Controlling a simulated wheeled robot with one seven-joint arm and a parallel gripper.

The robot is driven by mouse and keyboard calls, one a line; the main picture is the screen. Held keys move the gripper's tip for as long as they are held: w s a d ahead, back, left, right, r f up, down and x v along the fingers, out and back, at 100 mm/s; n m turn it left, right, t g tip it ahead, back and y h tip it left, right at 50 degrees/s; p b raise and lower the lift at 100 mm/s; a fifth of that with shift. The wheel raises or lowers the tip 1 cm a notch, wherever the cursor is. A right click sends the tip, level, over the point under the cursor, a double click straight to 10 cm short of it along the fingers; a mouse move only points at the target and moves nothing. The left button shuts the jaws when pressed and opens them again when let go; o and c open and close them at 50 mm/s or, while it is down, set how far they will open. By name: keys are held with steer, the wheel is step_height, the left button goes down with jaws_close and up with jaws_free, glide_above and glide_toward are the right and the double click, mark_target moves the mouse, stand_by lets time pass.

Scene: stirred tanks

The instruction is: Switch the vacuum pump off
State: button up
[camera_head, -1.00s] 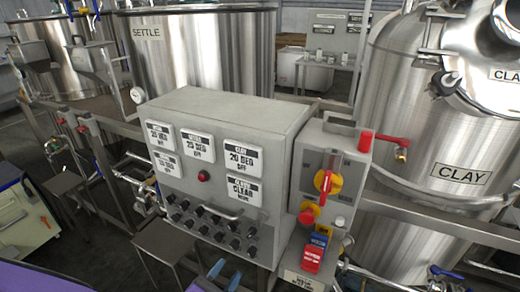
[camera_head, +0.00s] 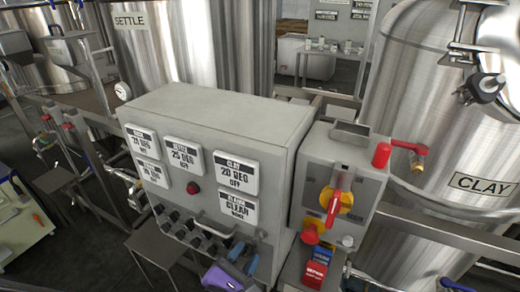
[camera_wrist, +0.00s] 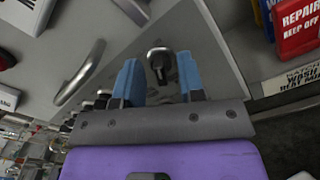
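The grey control panel (camera_head: 215,115) has two rows of black knobs (camera_head: 187,230) along its lower front. Any label for the vacuum pump is too small to read, so I cannot tell which knob is its switch. My purple gripper with blue fingers (camera_head: 243,259) is at the lower right of the panel, in front of the knobs there. In the wrist view, my gripper (camera_wrist: 160,82) is open and empty, with its fingers apart. One black knob (camera_wrist: 159,64) shows between and beyond the fingertips; contact is not visible. Other knobs are partly hidden behind the left finger.
A metal handle (camera_wrist: 80,74) juts from the panel near my fingers. Right of the panel, a grey box (camera_head: 345,175) carries a red-and-yellow rotary switch (camera_head: 336,203). Steel tanks (camera_head: 430,110) stand behind.

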jaws_close()
steer(key=n, duration=0.5)
steer(key=shift+w+a+n, duration=0.1)
steer(key=shift+a+n, duration=0.05)
steer(key=shift+n, duration=0.15)
steer(key=n, duration=0.6)
steer(key=shift+a, duration=0.15)
steer(key=shift+n, duration=0.3)
stand_by(0.3)
jaws_free()
